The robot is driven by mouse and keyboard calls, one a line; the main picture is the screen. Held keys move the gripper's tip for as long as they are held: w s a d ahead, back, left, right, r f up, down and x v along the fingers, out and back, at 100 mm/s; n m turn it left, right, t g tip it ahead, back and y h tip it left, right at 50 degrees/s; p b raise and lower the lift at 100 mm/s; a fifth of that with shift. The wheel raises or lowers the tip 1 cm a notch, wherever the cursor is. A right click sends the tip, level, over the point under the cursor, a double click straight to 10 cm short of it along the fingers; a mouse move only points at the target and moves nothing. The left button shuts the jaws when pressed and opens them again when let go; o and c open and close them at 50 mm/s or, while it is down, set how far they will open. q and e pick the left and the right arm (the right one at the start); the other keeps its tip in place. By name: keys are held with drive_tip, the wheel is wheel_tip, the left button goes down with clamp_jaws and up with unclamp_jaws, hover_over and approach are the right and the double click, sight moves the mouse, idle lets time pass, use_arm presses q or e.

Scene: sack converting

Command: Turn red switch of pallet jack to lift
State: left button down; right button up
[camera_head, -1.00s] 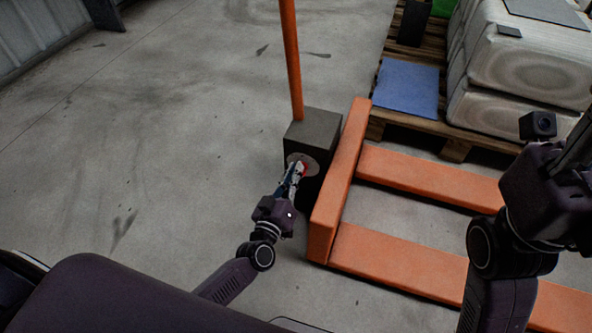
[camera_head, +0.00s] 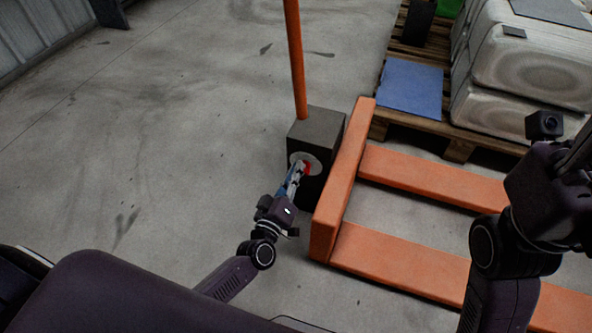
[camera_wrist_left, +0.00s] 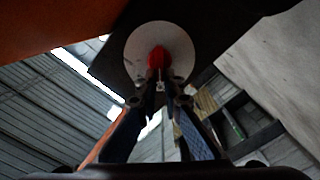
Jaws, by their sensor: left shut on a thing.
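The pallet jack has an orange frame with two forks (camera_head: 430,178), a dark box (camera_head: 318,128) and an upright orange handle (camera_head: 294,60). A pale round disc (camera_head: 297,158) with the red switch (camera_head: 307,168) is on the box's front face. In the left wrist view the red switch (camera_wrist_left: 158,59) sits in the middle of the white disc (camera_wrist_left: 178,40). My left gripper (camera_head: 301,170) is at the disc, with its fingers (camera_wrist_left: 160,82) shut on the red switch. The fingers partly hide the switch. My right arm is at the right edge; its fingertips are not visible.
A wooden pallet (camera_head: 458,148) behind the jack carries pale sacks (camera_head: 525,55) and a blue sheet (camera_head: 411,88). A corrugated wall (camera_head: 40,35) is at the far left. The concrete floor left of the jack is clear.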

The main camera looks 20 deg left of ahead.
use_arm(q)
drive_tip(key=c, duration=2.1)
unclamp_jaws()
drive_tip(key=shift+s, duration=0.15)
drive_tip(key=s, duration=0.7)
drive_tip(key=shift+s+a, duration=0.15)
